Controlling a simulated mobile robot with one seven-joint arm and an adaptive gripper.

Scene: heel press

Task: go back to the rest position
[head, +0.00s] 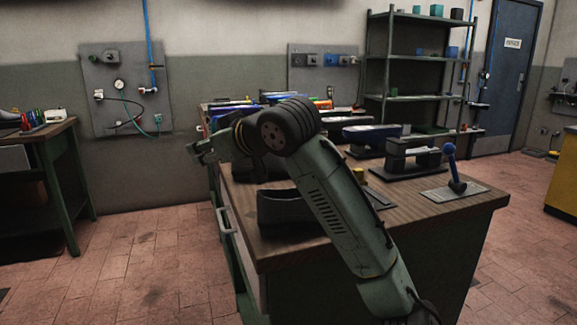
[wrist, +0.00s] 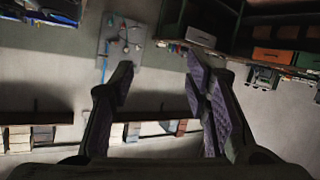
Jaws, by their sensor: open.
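My gripper (head: 207,149) is at the end of my raised arm, left of the workbench's wooden top (head: 460,207) in the head view. In the wrist view my gripper (wrist: 163,95) shows two dark, purple-padded fingers spread apart with nothing between them. The wrist view looks tilted, toward a wall panel (wrist: 122,42) and shelving.
A green shelf rack (head: 420,57) and a blue door (head: 508,80) are at the back. The tiled floor (head: 140,255) left of the bench is clear.

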